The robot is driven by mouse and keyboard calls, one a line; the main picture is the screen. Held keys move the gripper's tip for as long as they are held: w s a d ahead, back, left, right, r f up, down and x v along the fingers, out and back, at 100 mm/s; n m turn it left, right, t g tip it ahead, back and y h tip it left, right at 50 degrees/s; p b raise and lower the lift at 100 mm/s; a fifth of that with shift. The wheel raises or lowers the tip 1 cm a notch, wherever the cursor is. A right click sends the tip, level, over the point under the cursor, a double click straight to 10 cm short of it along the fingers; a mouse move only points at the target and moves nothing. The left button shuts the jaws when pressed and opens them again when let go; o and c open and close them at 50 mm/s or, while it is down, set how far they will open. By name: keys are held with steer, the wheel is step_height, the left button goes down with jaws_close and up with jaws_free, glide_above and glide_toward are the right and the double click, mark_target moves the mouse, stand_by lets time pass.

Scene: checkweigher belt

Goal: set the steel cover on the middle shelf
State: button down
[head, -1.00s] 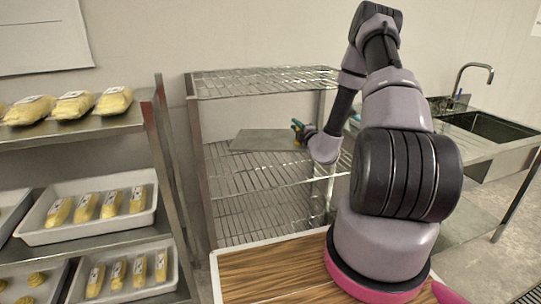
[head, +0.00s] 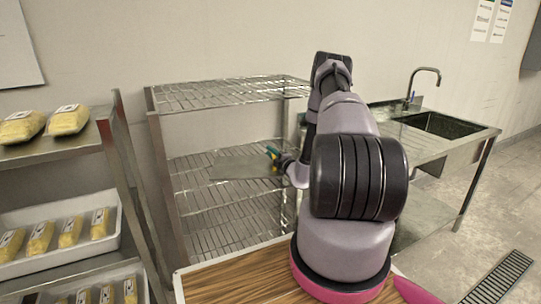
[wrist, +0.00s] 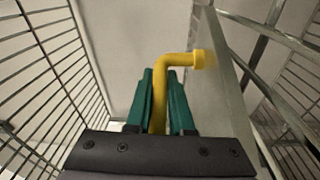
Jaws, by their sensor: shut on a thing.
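The steel cover (head: 238,167) is a flat grey plate with a yellow bent handle (wrist: 187,60). In the head view it is level with the middle shelf (head: 195,196) of the wire rack, inside the rack's opening. My gripper (head: 274,154), with green fingers, is at the right end of the cover. In the wrist view my gripper (wrist: 160,78) is shut on the yellow handle, and the plate (wrist: 217,105) stands just right of it. I cannot tell whether the cover touches the shelf. My arm hides the rack's right side.
The rack's top shelf (head: 225,92) is above and its bottom shelf (head: 235,236) below; both look empty. A trolley with yellow packages (head: 70,119) and white trays (head: 62,252) stands left. A wooden-topped table (head: 240,279) is in front. A sink unit (head: 440,124) stands right.

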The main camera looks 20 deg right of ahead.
steer(key=shift+f, duration=0.3)
steer(key=c, duration=0.8)
jaws_free()
steer(key=s, duration=0.4)
steer(key=s+d, duration=0.1)
steer(key=s, duration=0.7)
steer(key=shift+d+f, duration=0.3)
steer(key=shift+f, duration=0.05)
